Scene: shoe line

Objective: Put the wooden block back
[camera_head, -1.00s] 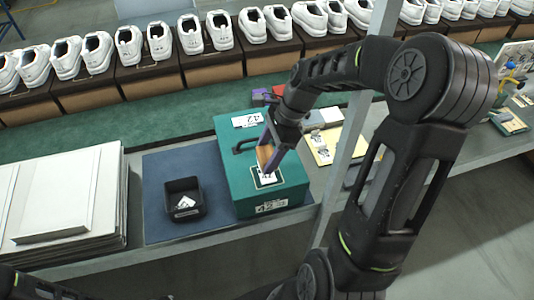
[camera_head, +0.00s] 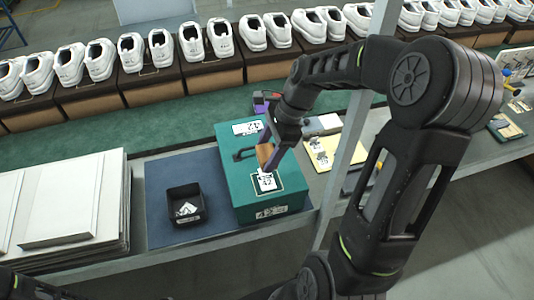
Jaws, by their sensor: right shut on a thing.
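The wooden block (camera_head: 264,154) is a small brown piece above the top of the green shoe box. My right gripper (camera_head: 268,160) is shut on it, with purple fingers pointing down. The green box (camera_head: 245,195) has a dark handle and white labels marked 42. A white printed label (camera_head: 267,182) lies in a framed square on its top, just below the block. I cannot tell whether the block touches the box. My left gripper is not in view; only a dark part of my arm shows at the lower left.
A black tray (camera_head: 185,191) with white labels stands on the blue mat (camera_head: 157,167) left of the box. Stacked white boards (camera_head: 70,205) lie at the left. White shoes (camera_head: 192,42) line the back.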

